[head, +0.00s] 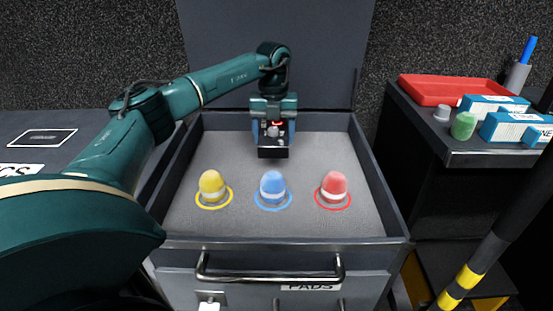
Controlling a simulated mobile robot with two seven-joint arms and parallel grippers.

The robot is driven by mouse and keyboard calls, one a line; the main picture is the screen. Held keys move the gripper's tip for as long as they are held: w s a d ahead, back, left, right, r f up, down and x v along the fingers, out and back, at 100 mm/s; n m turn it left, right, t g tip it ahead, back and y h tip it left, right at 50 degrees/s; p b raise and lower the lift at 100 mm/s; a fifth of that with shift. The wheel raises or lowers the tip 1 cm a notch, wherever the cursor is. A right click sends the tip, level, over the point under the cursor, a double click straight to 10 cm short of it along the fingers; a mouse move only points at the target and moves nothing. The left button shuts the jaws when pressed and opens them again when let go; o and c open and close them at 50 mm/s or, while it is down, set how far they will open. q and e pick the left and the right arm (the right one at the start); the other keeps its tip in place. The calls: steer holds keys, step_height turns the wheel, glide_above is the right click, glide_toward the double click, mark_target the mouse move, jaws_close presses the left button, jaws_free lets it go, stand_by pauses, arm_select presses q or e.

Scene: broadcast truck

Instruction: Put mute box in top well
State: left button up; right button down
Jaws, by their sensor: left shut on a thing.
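My left gripper (274,124) reaches in from the upper left and points down over the far middle of the open drawer (203,240). It is shut on a small black box (273,153) with red and light details on its upper part, which appears to be the mute box. The fingers partly hide the box. I cannot tell whether its underside touches the grey drawer floor (310,150). No well is clearly marked in this view. My right gripper is out of view.
Yellow (212,186), blue (272,186) and red (334,186) domed pieces stand in matching rings nearer the drawer front. A red tray (452,90), blue-white boxes (508,127) and a green piece (463,126) are on the right counter. A dark striped pole (480,260) stands lower right.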

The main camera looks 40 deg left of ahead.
mark_target(274, 164)
arm_select(q)
step_height(274, 164, down, 6)
steer(key=shift+f+b, duration=0.1)
steer(key=shift+b, duration=0.4)
steer(key=o, duration=1.2)
steer(key=shift+c, duration=0.2)
step_height(274, 164, up, 11)
steer(key=shift+r+p, duration=0.2)
steer(key=shift+p, duration=1.05)
steer(key=shift+r, duration=0.4)
